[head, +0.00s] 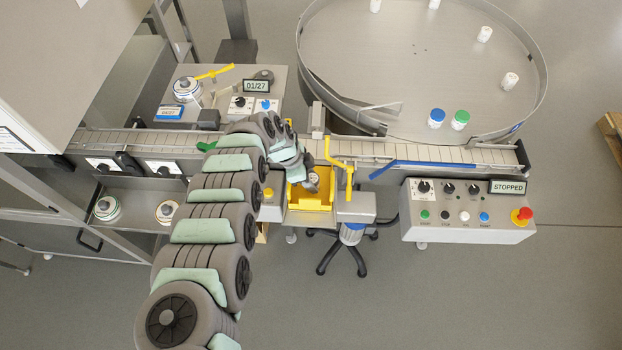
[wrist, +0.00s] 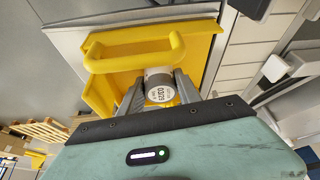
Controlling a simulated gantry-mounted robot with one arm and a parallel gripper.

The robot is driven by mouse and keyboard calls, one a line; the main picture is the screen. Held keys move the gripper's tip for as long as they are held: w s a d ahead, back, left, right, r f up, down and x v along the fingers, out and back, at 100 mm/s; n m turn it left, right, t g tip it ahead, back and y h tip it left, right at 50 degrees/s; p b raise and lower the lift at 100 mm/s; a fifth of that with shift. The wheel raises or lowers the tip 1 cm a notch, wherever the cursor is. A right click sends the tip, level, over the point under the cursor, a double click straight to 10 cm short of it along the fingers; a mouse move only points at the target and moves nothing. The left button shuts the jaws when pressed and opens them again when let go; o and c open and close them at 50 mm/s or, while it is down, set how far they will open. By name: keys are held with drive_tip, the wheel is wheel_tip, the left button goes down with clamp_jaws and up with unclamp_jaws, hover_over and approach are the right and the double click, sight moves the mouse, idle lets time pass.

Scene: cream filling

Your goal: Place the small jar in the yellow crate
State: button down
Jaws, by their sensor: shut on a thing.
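The small jar (wrist: 159,86) is white with a grey lid end and a printed label, seen between my fingers in the wrist view. My gripper (wrist: 160,92) is shut on it, one finger on each side. In the head view my gripper (head: 309,184) is over the yellow crate (head: 310,205), which sits at the front of the conveyor. The crate (wrist: 104,92) also fills the background behind the jar in the wrist view. I cannot tell whether the jar touches the crate floor. My arm and fingers hide part of the crate in the head view.
A yellow bar (head: 349,180) stands by the crate's right side. A control box (head: 466,215) reading STOPPED is further right. The conveyor (head: 440,153) runs behind, with a round turntable (head: 400,75) holding several white jars and blue- and green-lidded ones.

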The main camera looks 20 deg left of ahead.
drive_tip(key=shift+f, duration=0.15)
drive_tip(key=c, duration=0.8)
unclamp_jaws()
drive_tip(key=shift+c, duration=0.2)
drive_tip(key=v, duration=1.2)
drive_tip(key=shift+r, duration=0.2)
